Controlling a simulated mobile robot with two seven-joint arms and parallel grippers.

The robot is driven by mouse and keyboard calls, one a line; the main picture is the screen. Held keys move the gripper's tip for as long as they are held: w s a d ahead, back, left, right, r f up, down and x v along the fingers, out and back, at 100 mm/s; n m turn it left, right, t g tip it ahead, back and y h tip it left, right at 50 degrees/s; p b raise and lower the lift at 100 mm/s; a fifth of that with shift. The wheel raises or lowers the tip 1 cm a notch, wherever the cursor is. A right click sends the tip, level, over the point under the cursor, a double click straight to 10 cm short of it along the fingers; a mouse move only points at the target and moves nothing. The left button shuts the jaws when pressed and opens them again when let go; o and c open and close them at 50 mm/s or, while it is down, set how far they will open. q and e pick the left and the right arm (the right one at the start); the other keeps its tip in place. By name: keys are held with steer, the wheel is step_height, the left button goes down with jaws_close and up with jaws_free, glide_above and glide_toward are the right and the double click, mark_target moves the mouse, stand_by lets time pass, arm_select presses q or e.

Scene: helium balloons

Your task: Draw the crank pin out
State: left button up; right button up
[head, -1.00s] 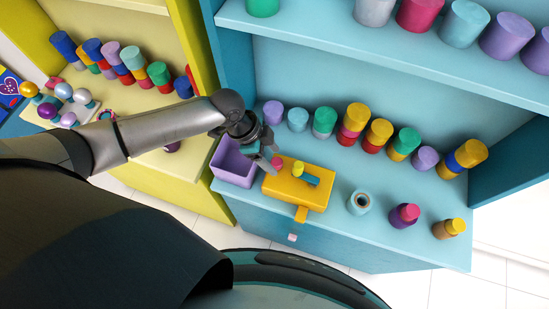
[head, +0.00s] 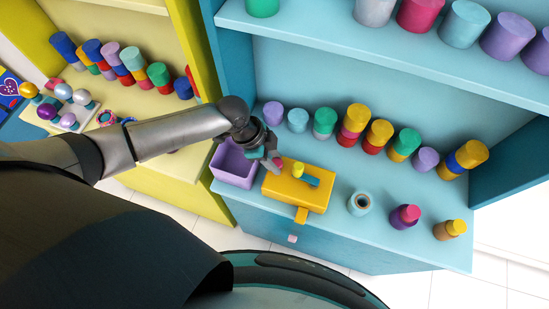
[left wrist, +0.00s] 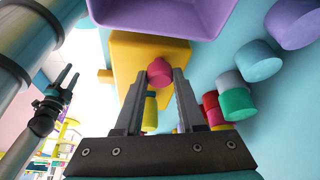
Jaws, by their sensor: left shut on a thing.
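A yellow box (head: 290,195) with a teal slot stands on the light blue shelf. My left gripper (head: 270,157) is at the box's left back corner, shut on a pink pin (head: 278,163). In the left wrist view the pin's round pink end (left wrist: 160,70) sits between the fingertips, against the yellow box (left wrist: 135,50). I cannot tell how deep the pin sits. A yellow knob (head: 298,170) stands up by the teal slot. My right gripper (left wrist: 66,82) shows at the left of the left wrist view, its fingers apart and empty.
A purple open bin (head: 233,165) stands just left of the box. A light blue ring-shaped cylinder (head: 359,203) and two small stacks are to the right. Several coloured cylinders line the shelf behind. The upper shelf (head: 400,45) overhangs the back.

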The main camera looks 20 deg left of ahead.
arm_select(q)
jaws_close()
stand_by(0.8)
